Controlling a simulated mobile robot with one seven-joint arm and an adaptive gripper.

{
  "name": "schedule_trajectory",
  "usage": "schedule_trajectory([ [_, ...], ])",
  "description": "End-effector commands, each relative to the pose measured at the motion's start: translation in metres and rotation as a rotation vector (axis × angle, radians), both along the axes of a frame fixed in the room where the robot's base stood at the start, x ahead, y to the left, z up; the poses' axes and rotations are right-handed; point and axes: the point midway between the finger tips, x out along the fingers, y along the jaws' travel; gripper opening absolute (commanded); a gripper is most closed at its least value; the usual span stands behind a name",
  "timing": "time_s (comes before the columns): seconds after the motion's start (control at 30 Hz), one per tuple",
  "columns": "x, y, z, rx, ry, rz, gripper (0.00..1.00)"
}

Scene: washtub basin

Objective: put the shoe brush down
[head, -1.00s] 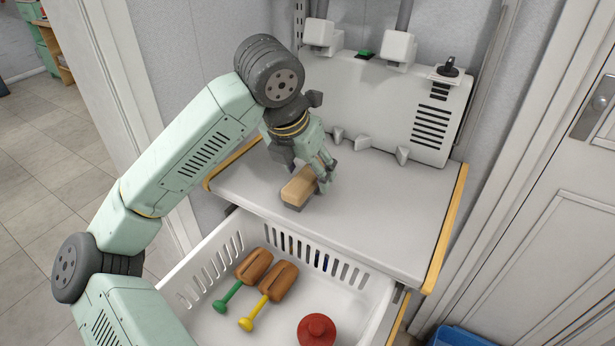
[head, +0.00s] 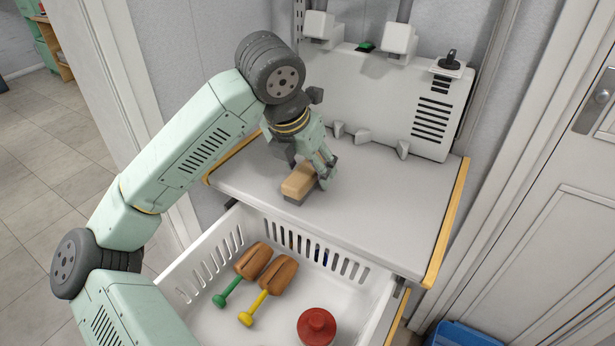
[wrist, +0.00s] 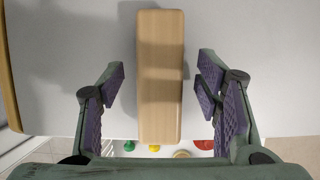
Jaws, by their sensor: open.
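The shoe brush (head: 300,181) has a pale wooden back and a dark underside. It rests on the grey top (head: 385,205) of the unit, close to its front left edge. In the wrist view the brush (wrist: 160,75) lies lengthwise between my fingers, with a gap on each side. My gripper (head: 318,178) is low over the brush. The bristles are mostly hidden beneath the wooden back.
Below the top, a white slotted basket (head: 350,269) is pulled out. It holds a green-handled tool (head: 240,272), a yellow-handled tool (head: 270,288) and a red round object (head: 316,326). A white vented panel (head: 390,105) stands behind. The top's right side is clear.

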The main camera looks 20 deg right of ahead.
Motion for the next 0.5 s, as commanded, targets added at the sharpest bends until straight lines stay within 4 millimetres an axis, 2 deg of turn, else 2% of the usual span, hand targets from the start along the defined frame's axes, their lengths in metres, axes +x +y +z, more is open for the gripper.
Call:
schedule_trajectory([
  [0.43, 0.0000, 0.0001, -0.0013, 0.001, 0.001, 0.000, 0.58],
  [0.5, 0.0000, 0.0001, -0.0013, 0.001, 0.001, 0.001, 0.54],
])
